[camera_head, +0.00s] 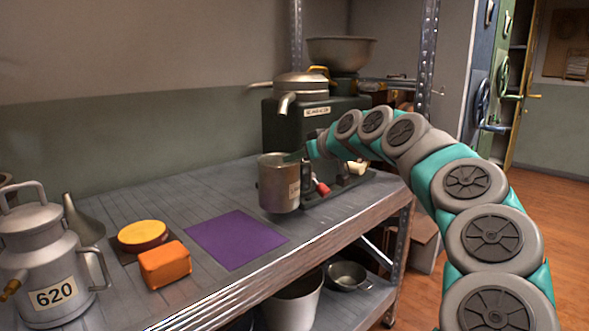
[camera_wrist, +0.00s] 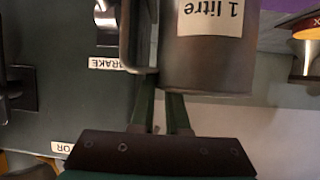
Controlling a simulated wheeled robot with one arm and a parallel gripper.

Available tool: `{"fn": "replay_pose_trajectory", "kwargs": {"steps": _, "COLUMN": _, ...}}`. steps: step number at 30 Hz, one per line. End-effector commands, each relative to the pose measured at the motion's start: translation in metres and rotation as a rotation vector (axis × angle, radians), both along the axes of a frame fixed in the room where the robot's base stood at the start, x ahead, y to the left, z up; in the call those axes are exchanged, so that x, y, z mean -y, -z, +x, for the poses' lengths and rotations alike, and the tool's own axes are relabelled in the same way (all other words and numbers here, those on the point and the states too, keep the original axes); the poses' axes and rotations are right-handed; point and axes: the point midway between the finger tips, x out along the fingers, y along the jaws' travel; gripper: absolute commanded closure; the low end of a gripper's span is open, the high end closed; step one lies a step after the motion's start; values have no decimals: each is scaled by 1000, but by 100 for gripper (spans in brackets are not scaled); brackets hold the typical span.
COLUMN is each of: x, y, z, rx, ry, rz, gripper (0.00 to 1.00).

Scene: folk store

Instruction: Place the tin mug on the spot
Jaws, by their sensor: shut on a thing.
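The tin mug (camera_head: 278,185) is a grey metal cylinder, upright, in front of the green machine, to the right of and behind the purple square spot (camera_head: 236,238). In the wrist view the mug (camera_wrist: 207,65) shows upside down with a "1 litre" label. My gripper (camera_head: 298,156) is at the mug's upper right side. In the wrist view its two narrow fingers (camera_wrist: 160,100) reach to the mug's handle side and are shut on it; the exact contact is partly hidden. I cannot tell whether the mug's base touches the bench. The spot is bare.
The green machine (camera_head: 287,125) stands right behind the mug. Left of the spot are an orange block (camera_head: 165,265), a yellow round item (camera_head: 142,234), a grey funnel (camera_head: 82,222) and a milk can (camera_head: 45,255). The bench's front edge (camera_head: 310,250) is close.

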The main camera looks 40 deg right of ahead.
Motion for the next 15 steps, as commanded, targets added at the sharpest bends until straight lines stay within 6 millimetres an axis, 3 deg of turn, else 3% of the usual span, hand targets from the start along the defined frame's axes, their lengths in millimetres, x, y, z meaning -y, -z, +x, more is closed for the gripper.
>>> {"fn": "replay_pose_trajectory", "kwargs": {"steps": 10, "x": 0, "y": 32, "z": 0, "rx": -1, "ry": 0, "rz": 2, "gripper": 100}}
{"fn": "replay_pose_trajectory", "kwargs": {"steps": 15, "x": 1, "y": 35, "z": 0, "rx": 1, "ry": 1, "rz": 1, "gripper": 100}}
